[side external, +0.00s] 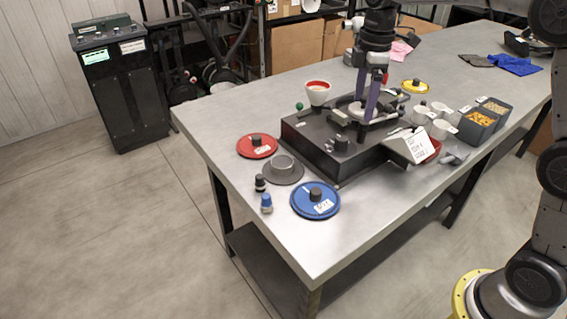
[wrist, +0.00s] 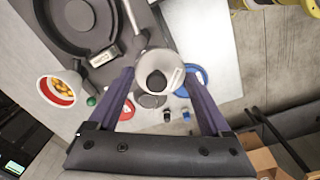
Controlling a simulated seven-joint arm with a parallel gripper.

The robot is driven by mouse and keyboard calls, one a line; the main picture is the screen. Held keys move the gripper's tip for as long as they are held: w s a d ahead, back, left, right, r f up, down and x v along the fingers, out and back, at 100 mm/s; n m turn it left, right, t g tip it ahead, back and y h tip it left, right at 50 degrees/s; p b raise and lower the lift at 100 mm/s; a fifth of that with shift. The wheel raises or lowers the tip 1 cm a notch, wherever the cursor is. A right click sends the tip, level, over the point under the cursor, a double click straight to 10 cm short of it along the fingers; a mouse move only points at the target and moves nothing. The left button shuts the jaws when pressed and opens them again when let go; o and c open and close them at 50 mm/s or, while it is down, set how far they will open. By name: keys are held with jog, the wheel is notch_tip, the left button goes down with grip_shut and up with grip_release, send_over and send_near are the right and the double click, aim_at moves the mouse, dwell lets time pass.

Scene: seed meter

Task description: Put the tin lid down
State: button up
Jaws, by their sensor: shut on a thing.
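My gripper (side external: 365,115) hangs over the dark seed meter (side external: 308,148) in the side view, its purple fingers pointing down. In the wrist view the gripper (wrist: 160,75) is shut on a pale round piece with a raised rim, which looks like the tin lid (wrist: 150,60). Its face is towards the wrist camera. In the side view the fingers and the machine parts behind make the lid hard to pick out, so I cannot tell its exact height or whether it touches anything.
A red disc (side external: 257,146), grey flanged ring (side external: 283,170), blue disc (side external: 315,200) and two small knobs lie at the table's near left. A yellow disc (side external: 415,86), cups and grain bins (side external: 478,126) stand right. The front table corner is bare.

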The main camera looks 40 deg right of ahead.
jog(key=s+a+f+n, duration=0.2)
jog(key=a+f+n, duration=0.1)
jog(key=a+n, duration=0.5)
jog(key=a, duration=0.3)
jog(key=shift+s+a+n, duration=0.15)
jog(key=shift+a+n, duration=0.15)
jog(key=shift+n, duration=0.1)
send_over(282, 163)
jog(key=s, duration=0.2)
jog(key=f, duration=0.8)
jog(key=shift+w+d, duration=0.2)
jog(key=shift+w+a+f, duration=0.1)
jog(key=shift+w+f, duration=0.45)
jog(key=shift+w+a+f, duration=0.1)
jog(key=shift+w+f, duration=0.1)
jog(key=shift+f, duration=0.7)
jog(key=shift+w+f, duration=0.15)
jog(key=shift+f, duration=0.7)
jog(key=shift+f, duration=0.25)
